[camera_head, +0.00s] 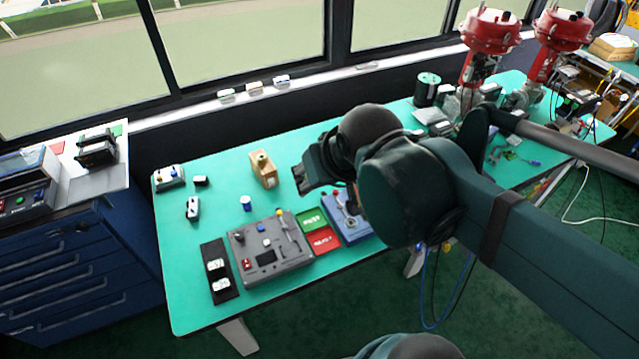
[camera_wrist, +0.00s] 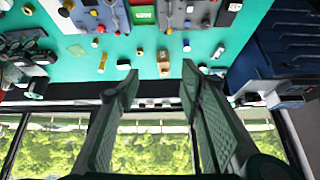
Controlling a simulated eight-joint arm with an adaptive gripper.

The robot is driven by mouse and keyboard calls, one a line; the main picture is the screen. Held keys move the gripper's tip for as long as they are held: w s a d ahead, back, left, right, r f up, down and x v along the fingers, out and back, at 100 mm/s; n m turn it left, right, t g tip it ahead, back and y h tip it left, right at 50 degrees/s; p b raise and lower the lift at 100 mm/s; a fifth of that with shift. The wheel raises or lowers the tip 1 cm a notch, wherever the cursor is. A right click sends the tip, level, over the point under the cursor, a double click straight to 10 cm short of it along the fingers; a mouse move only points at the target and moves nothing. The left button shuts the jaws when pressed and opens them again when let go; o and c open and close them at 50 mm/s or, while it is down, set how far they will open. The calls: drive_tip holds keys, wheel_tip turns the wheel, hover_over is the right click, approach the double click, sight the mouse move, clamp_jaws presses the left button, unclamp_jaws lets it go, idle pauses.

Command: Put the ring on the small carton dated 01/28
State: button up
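A small brown carton (camera_head: 266,172) stands on the green table with a yellowish part on its top; it also shows in the wrist view (camera_wrist: 163,60). Several small white items, perhaps cartons, sit on the windowsill, one of them in the middle (camera_head: 254,88). No date is readable on any of them. I cannot make out a ring for sure. My gripper (camera_wrist: 158,72) is open, with nothing between its fingers in the wrist view. In the head view my gripper (camera_head: 312,172) hangs above the table, right of the brown carton; my arm hides the table behind it.
A grey control box (camera_head: 268,262), a black pad (camera_head: 209,250) with white pieces, green (camera_head: 309,220) and red (camera_head: 322,240) trays and a blue device (camera_head: 352,232) line the front. A blue cylinder (camera_head: 246,203) stands behind. Red-topped valves (camera_head: 490,32) stand far right. The table's left-front corner is clear.

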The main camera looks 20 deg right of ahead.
drive_tip(key=shift+s+f+n, duration=0.3)
drive_tip(key=shift+s+f, duration=0.1)
drive_tip(key=shift+s, duration=0.35)
